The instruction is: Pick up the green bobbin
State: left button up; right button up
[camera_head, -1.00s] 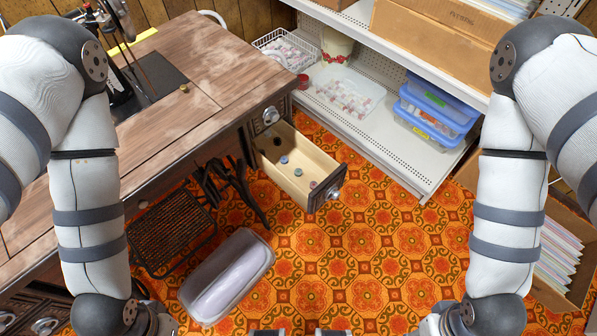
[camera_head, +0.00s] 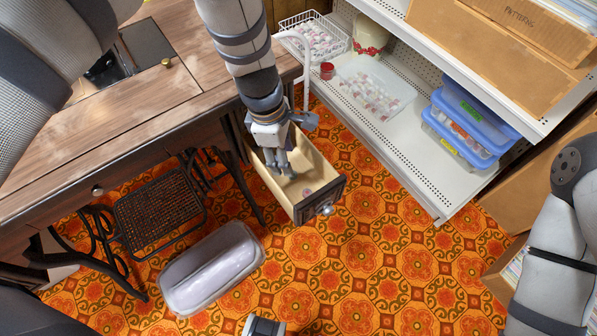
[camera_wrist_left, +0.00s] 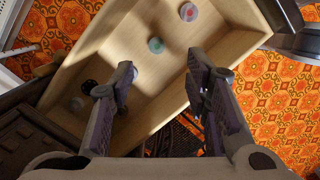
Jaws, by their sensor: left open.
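My left gripper (camera_head: 285,168) reaches down into the open drawer (camera_head: 333,190) from above, fingers spread and empty. In the left wrist view the gripper (camera_wrist_left: 160,82) is open over the drawer floor. The green bobbin (camera_wrist_left: 156,45) lies on that floor, beyond the fingertips and between their lines. A whitish bobbin with a red centre (camera_wrist_left: 188,12) lies farther up. A black bobbin (camera_wrist_left: 88,86) and a blue-grey bobbin (camera_wrist_left: 75,104) lie to the left of the left finger. In the head view the fingers hide most bobbins; a pinkish one (camera_head: 307,192) shows.
The drawer's wooden walls surround the fingers closely. The sewing table (camera_head: 130,120) is left of the drawer. A white shelf (camera_head: 430,150) with blue boxes (camera_head: 470,125) stands right. A lidded grey bin (camera_head: 210,265) sits on the patterned floor. Clear floor lies in front of the drawer.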

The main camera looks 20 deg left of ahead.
pick_arm(q)
jog(key=f, duration=0.2)
jog(key=d+f, duration=0.1)
jog(key=f, duration=0.1)
jog(key=f+b, duration=0.1)
jog(key=f, duration=0.2)
jog(key=shift+w+d+f, duration=0.1)
jog(key=shift+w+d, duration=0.05)
jog(key=shift+w, duration=0.1)
jog(key=c, duration=0.8)
